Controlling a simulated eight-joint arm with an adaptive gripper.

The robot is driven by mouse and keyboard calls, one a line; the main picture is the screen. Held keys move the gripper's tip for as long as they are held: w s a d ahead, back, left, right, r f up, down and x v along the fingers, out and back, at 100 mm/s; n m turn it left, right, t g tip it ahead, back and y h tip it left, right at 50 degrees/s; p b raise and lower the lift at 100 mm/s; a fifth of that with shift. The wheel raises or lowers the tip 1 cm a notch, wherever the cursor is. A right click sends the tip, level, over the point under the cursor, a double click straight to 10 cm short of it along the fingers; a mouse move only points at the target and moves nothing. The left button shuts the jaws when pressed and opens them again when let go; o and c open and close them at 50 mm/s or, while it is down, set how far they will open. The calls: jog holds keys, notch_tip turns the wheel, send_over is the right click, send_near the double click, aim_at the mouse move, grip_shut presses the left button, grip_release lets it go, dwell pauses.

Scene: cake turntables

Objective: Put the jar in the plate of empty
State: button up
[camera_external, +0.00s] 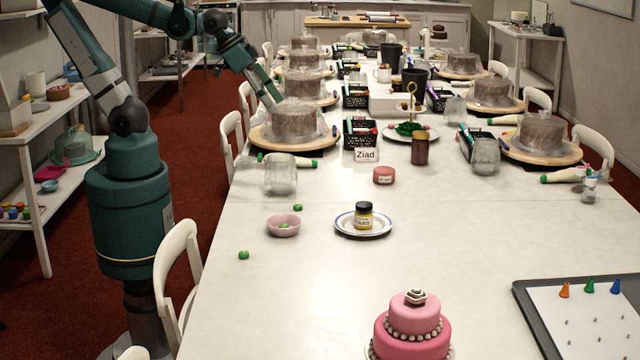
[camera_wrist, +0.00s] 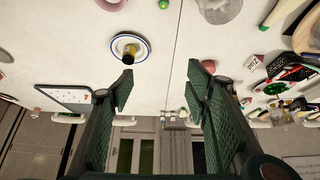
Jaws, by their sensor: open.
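A small jar (camera_external: 364,215) with a black lid and a yellow label stands upright on a white plate (camera_external: 345,226) with a blue rim, in the middle of the table. In the wrist view the same jar (camera_wrist: 131,52) and plate (camera_wrist: 117,44) show above the left finger, apart from it. My gripper (camera_external: 272,94) is raised over the left side of the table, well behind and above the plate. In the wrist view my gripper (camera_wrist: 160,88) is open with nothing between its fingers. No empty plate is clearly visible.
A pink bowl (camera_external: 283,226) and green pieces (camera_external: 244,255) lie left of the plate. A pink tiered cake (camera_external: 412,335) and a dark-edged tray (camera_external: 530,310) are at the front. Glass jars (camera_external: 281,175), a brown jar (camera_external: 420,150) and cakes on turntables stand behind. Table right of the plate is clear.

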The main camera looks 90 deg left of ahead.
jog(key=shift+t, duration=0.3)
jog(key=shift+s+a+r, duration=0.1)
jog(key=shift+s+a, duration=0.15)
jog(key=shift+s, duration=0.65)
jog(key=shift+s+a+r, duration=0.1)
jog(key=shift+s+a, duration=0.15)
jog(key=shift+s, duration=0.6)
jog(key=shift+s+a, duration=0.25)
jog(key=shift+s, duration=0.65)
